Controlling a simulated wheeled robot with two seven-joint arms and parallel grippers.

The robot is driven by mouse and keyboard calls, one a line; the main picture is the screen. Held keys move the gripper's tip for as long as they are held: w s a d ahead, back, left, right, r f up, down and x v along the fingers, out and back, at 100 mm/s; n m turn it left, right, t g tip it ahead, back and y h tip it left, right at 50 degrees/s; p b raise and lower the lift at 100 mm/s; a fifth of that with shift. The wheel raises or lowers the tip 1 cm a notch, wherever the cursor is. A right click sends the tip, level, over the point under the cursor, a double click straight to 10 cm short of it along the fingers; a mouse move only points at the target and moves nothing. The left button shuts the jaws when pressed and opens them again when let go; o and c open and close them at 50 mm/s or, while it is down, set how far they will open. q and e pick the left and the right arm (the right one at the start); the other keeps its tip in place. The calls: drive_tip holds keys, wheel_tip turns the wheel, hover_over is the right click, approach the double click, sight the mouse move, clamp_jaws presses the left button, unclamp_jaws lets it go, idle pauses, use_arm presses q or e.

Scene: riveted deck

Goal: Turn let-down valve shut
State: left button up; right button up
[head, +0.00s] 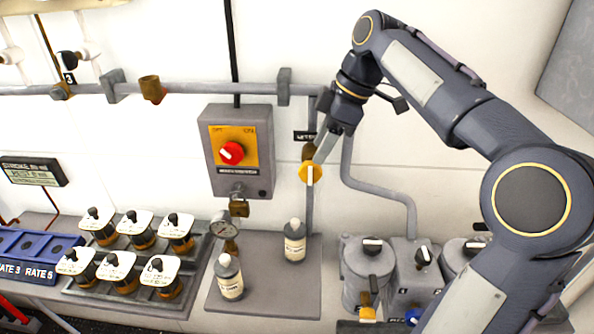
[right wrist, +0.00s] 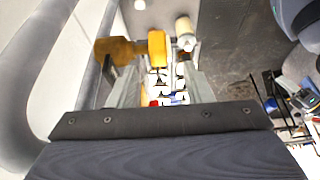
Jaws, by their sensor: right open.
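The let-down valve has a yellow knob (head: 310,174) with a white bar standing about upright, on a vertical grey pipe. Its brass body (head: 308,152) is just above, below a small dark label. My right gripper (head: 322,155) reaches in from the upper right, with its fingertips at the knob, partly covering it. In the right wrist view the yellow knob (right wrist: 157,48) and brass body (right wrist: 120,50) lie just beyond the open fingers (right wrist: 165,85). I cannot tell whether the fingers touch the knob. Nothing is held. My left gripper is out of view.
A grey switch box (head: 237,185) with a red knob is left of the valve. Two bottles (head: 230,280) (head: 295,242) and a gauge (head: 223,224) are below. Capped jars (head: 158,227) stand at left, and grey canisters (head: 367,270) at lower right. A bent pipe (head: 346,165) runs close right of the valve.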

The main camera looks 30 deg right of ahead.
sight(311, 163)
drive_tip(key=x, duration=0.6)
drive_tip(key=shift+c, duration=0.4)
drive_tip(key=c, duration=0.9)
drive_tip(key=t+y+b, duration=0.1)
drive_tip(key=y+b, duration=0.1)
drive_tip(key=b, duration=0.3)
drive_tip(key=f+t+y+b, duration=0.1)
drive_tip(key=t+y+b, duration=0.1)
drive_tip(key=b, duration=0.4)
drive_tip(key=d+t+y+b, duration=0.1)
drive_tip(key=t+y+b, duration=0.1)
drive_tip(key=b, duration=0.4)
drive_tip(key=shift+s+d+f+y, duration=0.1)
drive_tip(key=shift+s+f+y, duration=0.25)
drive_tip(key=shift+y, duration=0.45)
drive_tip(key=t+y+b, duration=0.1)
drive_tip(key=y+b, duration=0.1)
drive_tip(key=b, duration=0.4)
drive_tip(key=t+y+b, duration=0.2)
drive_tip(key=b, duration=0.4)
drive_tip(key=t+y+b, duration=0.1)
drive_tip(key=y+b, duration=0.2)
drive_tip(key=b, duration=0.4)
drive_tip(key=shift+s+d+f, duration=0.1)
drive_tip(key=shift+d+f, duration=0.05)
drive_tip(key=shift+f, duration=0.15)
drive_tip(key=shift+r+t+y+b, duration=0.25)
drive_tip(key=shift+t+y+b, duration=0.15)
drive_tip(key=shift+b, duration=0.4)
